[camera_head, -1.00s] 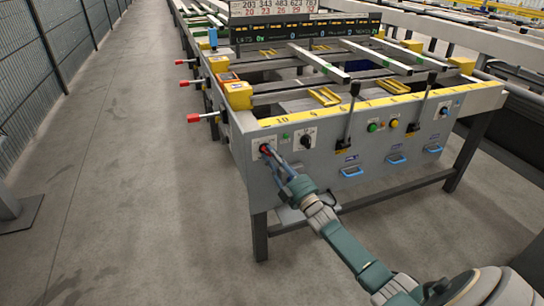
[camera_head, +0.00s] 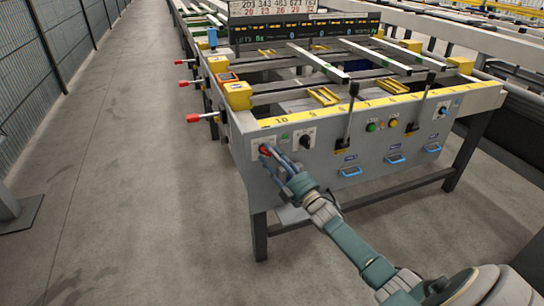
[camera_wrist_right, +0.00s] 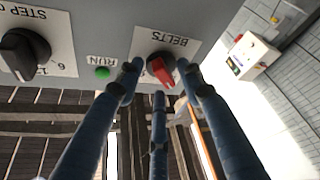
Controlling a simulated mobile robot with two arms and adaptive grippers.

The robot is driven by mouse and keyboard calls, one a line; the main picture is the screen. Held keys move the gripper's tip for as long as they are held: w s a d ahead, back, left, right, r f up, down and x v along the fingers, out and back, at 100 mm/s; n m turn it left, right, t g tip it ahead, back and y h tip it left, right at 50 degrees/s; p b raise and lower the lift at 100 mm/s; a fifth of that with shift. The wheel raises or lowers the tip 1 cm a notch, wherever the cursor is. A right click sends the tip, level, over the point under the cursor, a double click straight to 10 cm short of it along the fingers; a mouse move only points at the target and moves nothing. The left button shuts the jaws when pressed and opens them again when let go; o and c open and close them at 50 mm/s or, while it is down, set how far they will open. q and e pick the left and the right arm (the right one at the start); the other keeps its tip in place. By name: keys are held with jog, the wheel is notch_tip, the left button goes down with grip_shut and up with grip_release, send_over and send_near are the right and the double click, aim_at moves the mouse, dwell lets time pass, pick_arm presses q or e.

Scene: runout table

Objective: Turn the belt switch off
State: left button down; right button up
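The belt switch (camera_wrist_right: 161,69) is a red-handled rotary knob on a white plate marked BELTS, on the table's grey end panel (camera_head: 330,165). Its red handle is tilted, its lower end leaning right in the right wrist view. In the head view the switch (camera_head: 264,150) is at the panel's left end, partly covered by my fingers. My right gripper (camera_wrist_right: 160,73) has its blue fingers spread around the knob, one on each side and one below. Gaps show beside the knob, so it looks open; light contact cannot be ruled out. My left gripper is not in view.
A black STEP knob (camera_wrist_right: 22,54) and a green RUN light (camera_wrist_right: 102,73) sit left of the switch in the wrist view. Black levers (camera_head: 350,118) and blue handles (camera_head: 351,171) are further right on the panel. The floor (camera_head: 130,180) at left is clear.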

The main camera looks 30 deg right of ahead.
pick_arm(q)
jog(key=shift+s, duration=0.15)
pick_arm(e)
jog(key=v, duration=1.2)
